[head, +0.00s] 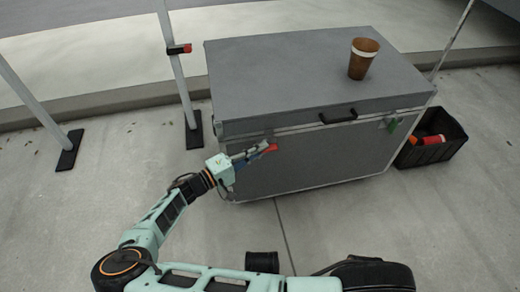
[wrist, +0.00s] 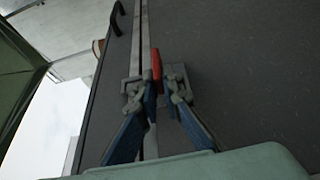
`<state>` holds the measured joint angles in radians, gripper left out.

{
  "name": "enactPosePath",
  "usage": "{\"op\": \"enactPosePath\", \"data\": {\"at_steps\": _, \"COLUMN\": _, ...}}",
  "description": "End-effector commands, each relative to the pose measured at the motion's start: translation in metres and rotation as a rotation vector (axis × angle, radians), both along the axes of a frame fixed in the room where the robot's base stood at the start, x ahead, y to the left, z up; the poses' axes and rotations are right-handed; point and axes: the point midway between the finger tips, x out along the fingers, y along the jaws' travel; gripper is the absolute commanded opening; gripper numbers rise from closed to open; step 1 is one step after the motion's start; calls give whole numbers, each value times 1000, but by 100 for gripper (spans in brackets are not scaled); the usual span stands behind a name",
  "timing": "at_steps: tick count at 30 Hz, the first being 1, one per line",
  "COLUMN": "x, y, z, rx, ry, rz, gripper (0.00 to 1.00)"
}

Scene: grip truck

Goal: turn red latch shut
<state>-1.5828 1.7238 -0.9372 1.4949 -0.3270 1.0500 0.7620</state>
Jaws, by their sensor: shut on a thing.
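The red latch (head: 268,148) is on the front face of a grey case (head: 300,72), left of the black handle, near the lid seam. My gripper (head: 262,148) reaches the case front from the left, with its fingers at the latch. In the wrist view the red latch (wrist: 156,64) stands up between the two fingertips, and my gripper (wrist: 158,90) is shut on it. The fingers hide the lower part of the latch and most of its base plate. A green latch (head: 392,125) sits on the right part of the case front.
A black handle (head: 338,116) sticks out from the case front; it also shows in the wrist view (wrist: 116,18). A brown cup (head: 362,60) stands on the lid. A black crate (head: 434,140) with red-orange things is at the right. Stands with dark feet (head: 194,130) are at the left.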

Motion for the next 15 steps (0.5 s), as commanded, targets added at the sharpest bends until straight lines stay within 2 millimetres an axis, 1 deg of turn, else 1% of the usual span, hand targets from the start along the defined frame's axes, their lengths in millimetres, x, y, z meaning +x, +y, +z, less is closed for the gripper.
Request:
{"op": "enactPosePath", "data": {"at_steps": 1, "x": -1, "y": -4, "z": 0, "rx": -3, "ry": 0, "rz": -8, "gripper": 8}}
{"op": "enactPosePath", "data": {"at_steps": 3, "x": -1, "y": -3, "z": 0, "rx": -3, "ry": 0, "rz": -8, "gripper": 16}}
{"op": "enactPosePath", "data": {"at_steps": 6, "x": -1, "y": -3, "z": 0, "rx": -2, "ry": 1, "rz": -6, "gripper": 25}}
{"op": "enactPosePath", "data": {"at_steps": 15, "x": -2, "y": 1, "z": 0, "rx": 1, "ry": 1, "rz": -2, "gripper": 25}}
